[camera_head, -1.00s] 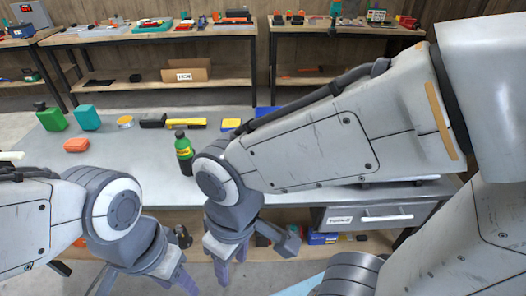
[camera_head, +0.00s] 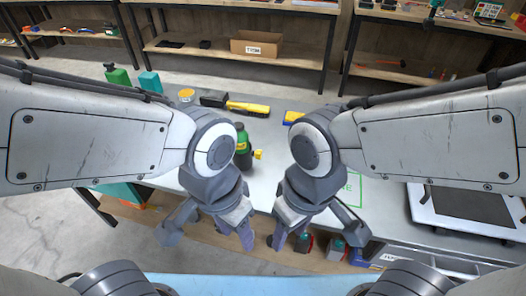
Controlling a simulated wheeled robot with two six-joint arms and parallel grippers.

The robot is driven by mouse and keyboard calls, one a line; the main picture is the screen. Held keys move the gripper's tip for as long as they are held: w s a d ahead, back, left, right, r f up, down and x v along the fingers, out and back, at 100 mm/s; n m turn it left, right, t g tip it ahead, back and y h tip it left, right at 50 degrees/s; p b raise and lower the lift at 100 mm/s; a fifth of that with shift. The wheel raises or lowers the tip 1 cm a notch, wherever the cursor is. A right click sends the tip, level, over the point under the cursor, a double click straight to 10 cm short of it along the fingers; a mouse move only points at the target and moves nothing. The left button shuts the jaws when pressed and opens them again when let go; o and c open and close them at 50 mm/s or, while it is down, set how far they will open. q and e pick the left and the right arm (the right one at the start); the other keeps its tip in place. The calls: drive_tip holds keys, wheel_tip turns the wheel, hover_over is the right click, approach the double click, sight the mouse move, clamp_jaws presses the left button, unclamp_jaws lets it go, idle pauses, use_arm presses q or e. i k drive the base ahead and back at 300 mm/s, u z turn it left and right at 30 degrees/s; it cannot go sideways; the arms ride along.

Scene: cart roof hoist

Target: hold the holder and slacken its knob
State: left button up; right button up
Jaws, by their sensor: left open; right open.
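I cannot clearly make out a holder with a knob in the head view; my arms hide much of the table. My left gripper (camera_head: 243,232) points down at the table's near edge, left of centre. My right gripper (camera_head: 281,236) points down beside it, just to the right, with a small gap between them. Both are open, and I see nothing held in either.
A yellow-and-black tool (camera_head: 248,108) and green container (camera_head: 117,76) lie farther back. A dark-topped pale device (camera_head: 465,205) is at right. Red items (camera_head: 336,246) sit below.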

sight(258, 153)
drive_tip(key=k, duration=1.3)
drive_tip(key=u, duration=0.5)
drive_tip(key=i, duration=0.7)
drive_tip(key=u, duration=0.6)
drive_tip(key=i, duration=0.85)
drive_tip(key=z, duration=0.9)
drive_tip(key=i, duration=0.8)
drive_tip(key=z, duration=0.7)
